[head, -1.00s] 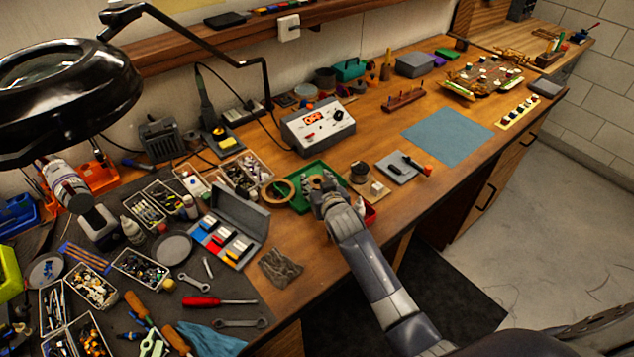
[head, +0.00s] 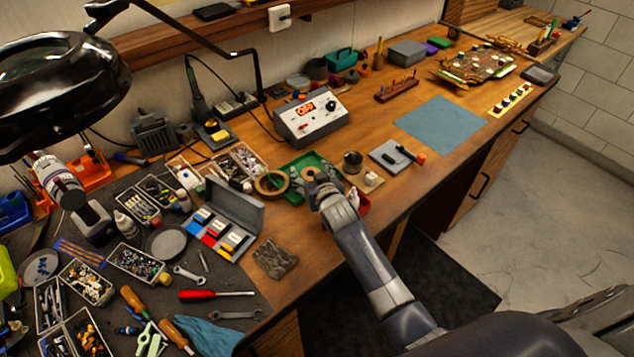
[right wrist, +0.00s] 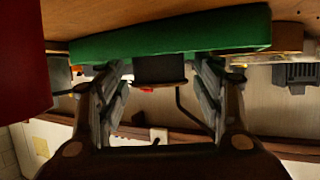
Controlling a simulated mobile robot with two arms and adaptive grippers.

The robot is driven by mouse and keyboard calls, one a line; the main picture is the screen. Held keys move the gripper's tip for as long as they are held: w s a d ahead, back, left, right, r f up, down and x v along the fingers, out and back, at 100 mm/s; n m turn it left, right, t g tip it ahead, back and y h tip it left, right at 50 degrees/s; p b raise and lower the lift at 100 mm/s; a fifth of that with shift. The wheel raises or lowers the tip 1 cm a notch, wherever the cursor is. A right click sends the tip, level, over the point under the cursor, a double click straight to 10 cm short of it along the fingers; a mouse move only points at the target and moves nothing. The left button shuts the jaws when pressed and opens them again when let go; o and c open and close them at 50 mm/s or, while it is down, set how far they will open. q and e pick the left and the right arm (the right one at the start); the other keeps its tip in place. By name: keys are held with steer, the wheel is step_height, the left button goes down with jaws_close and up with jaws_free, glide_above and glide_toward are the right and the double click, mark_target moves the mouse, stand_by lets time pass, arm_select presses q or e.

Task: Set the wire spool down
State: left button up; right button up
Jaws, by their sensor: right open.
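The wire spool stands in the green tray (head: 287,192). In the head view its tan top (head: 309,172) shows just past my right gripper (head: 312,181). In the right wrist view, which is upside down, the dark spool (right wrist: 160,70) is between the two spread fingers of my right gripper (right wrist: 160,92), with a gap on each side. My right gripper is open around the spool and low at the tray. My left gripper is not in view.
A tape roll (head: 271,184) lies left of the tray, and a red bin (head: 363,205) sits close at its right. A dark round pot (head: 353,162) and a grey pad (head: 396,156) stand farther right. The blue mat (head: 440,125) is bare.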

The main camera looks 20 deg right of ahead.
steer(key=b+v, duration=0.1)
steer(key=v, duration=1)
steer(key=shift+s+r, duration=0.1)
steer(key=shift+s, duration=0.3)
steer(key=shift+s, duration=0.1)
